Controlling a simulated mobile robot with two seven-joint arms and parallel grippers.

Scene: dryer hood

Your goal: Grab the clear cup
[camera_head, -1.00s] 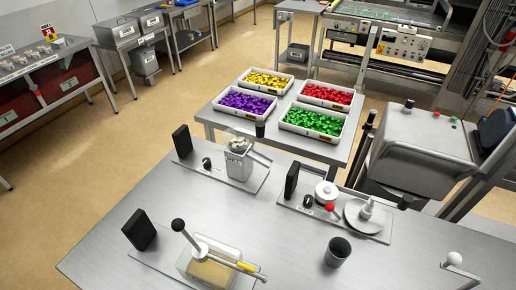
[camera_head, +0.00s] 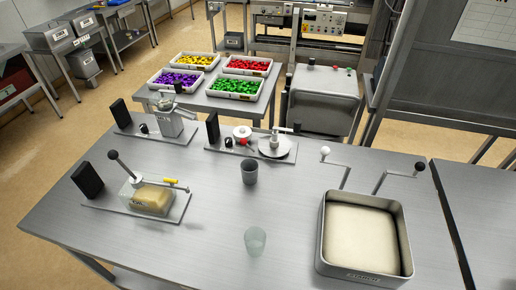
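The clear cup (camera_head: 255,241) is a translucent, pale greenish tumbler. It stands upright near the front middle of the steel table (camera_head: 300,190), apart from the things around it. A dark grey cup (camera_head: 249,172) stands upright behind it. Neither of my grippers is in view, and nothing covers the clear cup.
A steel tray of pale powder (camera_head: 362,236) stands right of the clear cup, with two cranked handles behind it. Two more devices (camera_head: 168,124) (camera_head: 272,146) line the back edge. Bare table surrounds the clear cup.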

